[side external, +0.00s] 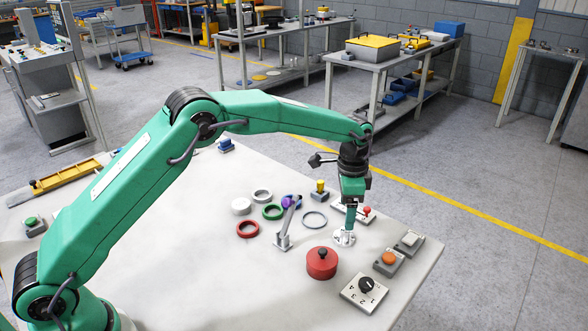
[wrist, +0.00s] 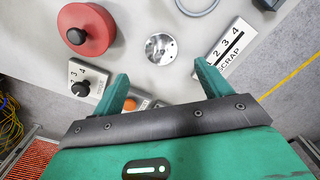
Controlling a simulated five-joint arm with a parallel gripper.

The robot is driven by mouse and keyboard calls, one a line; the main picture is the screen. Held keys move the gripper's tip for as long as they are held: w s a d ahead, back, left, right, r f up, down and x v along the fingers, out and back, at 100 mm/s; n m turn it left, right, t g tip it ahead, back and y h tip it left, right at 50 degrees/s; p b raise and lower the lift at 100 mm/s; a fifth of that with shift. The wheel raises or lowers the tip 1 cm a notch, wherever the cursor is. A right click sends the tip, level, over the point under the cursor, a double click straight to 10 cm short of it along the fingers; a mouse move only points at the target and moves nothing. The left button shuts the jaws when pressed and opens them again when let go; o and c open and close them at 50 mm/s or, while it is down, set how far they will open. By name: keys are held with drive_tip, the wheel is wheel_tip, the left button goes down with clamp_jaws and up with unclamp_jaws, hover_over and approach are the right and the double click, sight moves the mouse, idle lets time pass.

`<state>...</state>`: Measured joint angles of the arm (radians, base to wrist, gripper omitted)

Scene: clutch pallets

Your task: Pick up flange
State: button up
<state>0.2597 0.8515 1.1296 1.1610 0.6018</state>
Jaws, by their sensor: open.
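The flange (side external: 343,239) is a small round silver metal piece with holes, lying on the white table near its right side. In the wrist view the flange (wrist: 161,48) lies flat, just beyond the fingertips and roughly centred between them. My gripper (side external: 351,222) points down over the flange in the side view and partly hides it. In the wrist view my gripper (wrist: 160,70) is open, with its two green fingers apart and nothing between them. I cannot tell exactly how high the fingertips are above the flange.
A red round knobbed piece (side external: 322,264) stands close by. A rotary dial box (side external: 364,292) and an orange button box (side external: 389,262) sit near the table edge. A SCRAP-marked slide box (wrist: 231,52) lies right of the flange. Rings (side external: 314,220) and a grey lever (side external: 284,238) lie left.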

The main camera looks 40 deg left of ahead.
drive_tip(key=shift+w+f, duration=0.1)
drive_tip(key=shift+f, duration=3.8)
drive_tip(key=shift+r, duration=0.1)
drive_tip(key=c, duration=1.3)
drive_tip(key=shift+r, duration=0.1)
drive_tip(key=shift+r, duration=0.55)
drive_tip(key=r, duration=0.3)
drive_tip(key=shift+d+r, duration=0.1)
drive_tip(key=shift+d, duration=0.1)
drive_tip(key=s+d+r, duration=0.4)
drive_tip(key=s+d, duration=0.1)
drive_tip(key=s+d+r, duration=0.2)
drive_tip(key=s, duration=0.1)
drive_tip(key=shift+s+d+r, duration=0.2)
drive_tip(key=shift+d+r, duration=0.05)
drive_tip(key=shift+d, duration=0.1)
